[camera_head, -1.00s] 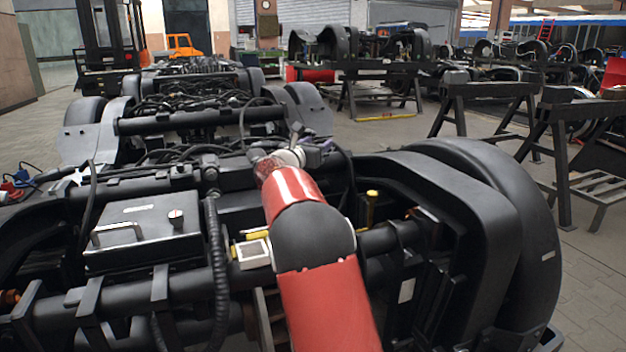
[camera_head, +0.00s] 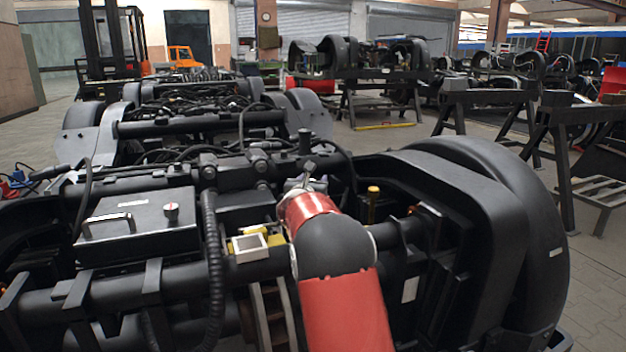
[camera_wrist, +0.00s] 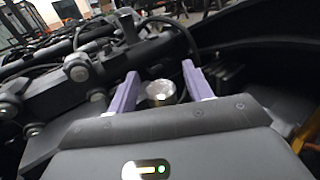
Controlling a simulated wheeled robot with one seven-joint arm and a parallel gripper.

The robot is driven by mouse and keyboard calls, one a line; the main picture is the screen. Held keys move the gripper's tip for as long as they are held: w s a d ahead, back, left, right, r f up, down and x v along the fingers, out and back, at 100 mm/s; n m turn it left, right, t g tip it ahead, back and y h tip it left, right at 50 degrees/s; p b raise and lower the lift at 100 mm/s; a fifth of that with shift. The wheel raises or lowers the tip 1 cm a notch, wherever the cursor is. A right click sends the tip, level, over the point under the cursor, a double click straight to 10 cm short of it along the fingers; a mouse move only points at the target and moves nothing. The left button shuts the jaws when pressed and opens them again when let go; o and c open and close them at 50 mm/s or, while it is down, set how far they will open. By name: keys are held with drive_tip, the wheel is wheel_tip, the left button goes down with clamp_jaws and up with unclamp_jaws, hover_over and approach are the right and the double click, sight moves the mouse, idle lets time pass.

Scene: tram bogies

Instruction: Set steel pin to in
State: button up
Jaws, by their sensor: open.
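A round, shiny metal piece (camera_wrist: 160,92), which looks like the head of the steel pin, shows between my fingers in the wrist view. My gripper (camera_wrist: 160,73) is open, with one purple finger to each side of this piece. I see a gap on both sides and cannot tell any contact. The lower part of the piece is hidden behind my gripper body. In the head view my red arm reaches over the near bogie (camera_head: 450,185), and its end hides most of the gripper. How far the pin sticks out cannot be told.
A black box with a handle (camera_head: 135,220) lies left of my arm. A small square-framed block (camera_head: 250,247) and a yellow-capped post (camera_head: 373,192) stand close to the arm. Hoses and pipes surround the place. Clear floor (camera_head: 400,140) lies to the right behind the bogie.

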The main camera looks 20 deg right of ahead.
drive_tip(key=shift+w+d, duration=0.25)
clamp_jaws()
drive_tip(key=shift+w+a, duration=0.15)
drive_tip(key=shift+a, duration=2.1)
unclamp_jaws()
drive_tip(key=shift+a, duration=0.1)
